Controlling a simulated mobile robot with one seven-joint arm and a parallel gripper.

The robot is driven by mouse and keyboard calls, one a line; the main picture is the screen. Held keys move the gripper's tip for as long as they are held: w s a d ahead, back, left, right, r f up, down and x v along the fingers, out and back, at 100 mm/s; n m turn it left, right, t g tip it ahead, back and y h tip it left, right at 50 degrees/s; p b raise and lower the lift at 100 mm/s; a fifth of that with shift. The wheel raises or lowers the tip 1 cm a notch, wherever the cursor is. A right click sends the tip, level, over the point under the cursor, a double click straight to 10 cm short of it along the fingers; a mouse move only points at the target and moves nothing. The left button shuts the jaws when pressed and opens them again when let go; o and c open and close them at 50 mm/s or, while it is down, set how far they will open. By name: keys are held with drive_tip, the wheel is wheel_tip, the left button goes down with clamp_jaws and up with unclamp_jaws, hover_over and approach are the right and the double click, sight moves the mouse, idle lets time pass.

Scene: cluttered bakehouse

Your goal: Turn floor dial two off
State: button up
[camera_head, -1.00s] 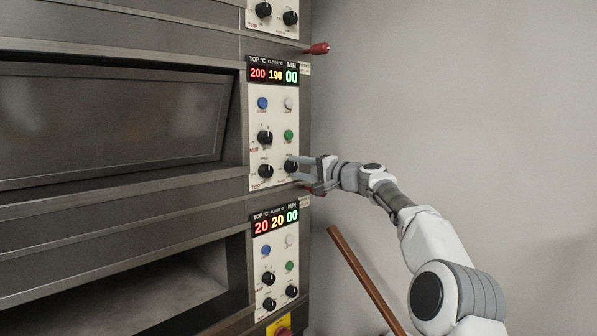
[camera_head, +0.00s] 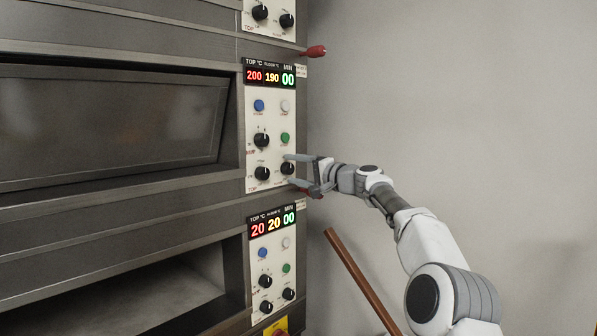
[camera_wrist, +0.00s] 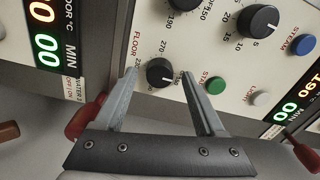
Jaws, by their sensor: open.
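The floor dial (camera_head: 287,168) of the middle oven panel is a round black knob at the panel's lower right. In the wrist view my gripper (camera_wrist: 160,74) has one fingertip on each side of the knob, with gaps visible. The panel's display (camera_head: 271,77) reads 200, 190 and 00.
The neighbouring black top dial (camera_head: 262,173) is close to the left. Green (camera_head: 285,138) and blue (camera_head: 259,105) buttons sit above. A red-tipped handle (camera_head: 316,51) juts out above right. A brown wooden pole (camera_head: 358,277) leans below my arm. The wall at right is clear.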

drive_tip(key=shift+s+d+f+b, duration=0.1)
drive_tip(key=shift+s+d+b, duration=0.15)
drive_tip(key=shift+d+b, duration=0.15)
drive_tip(key=b+v, duration=0.5)
drive_tip(key=v, duration=1.1)
drive_tip(key=shift+s, duration=0.25)
drive_tip(key=shift+d, duration=0.15)
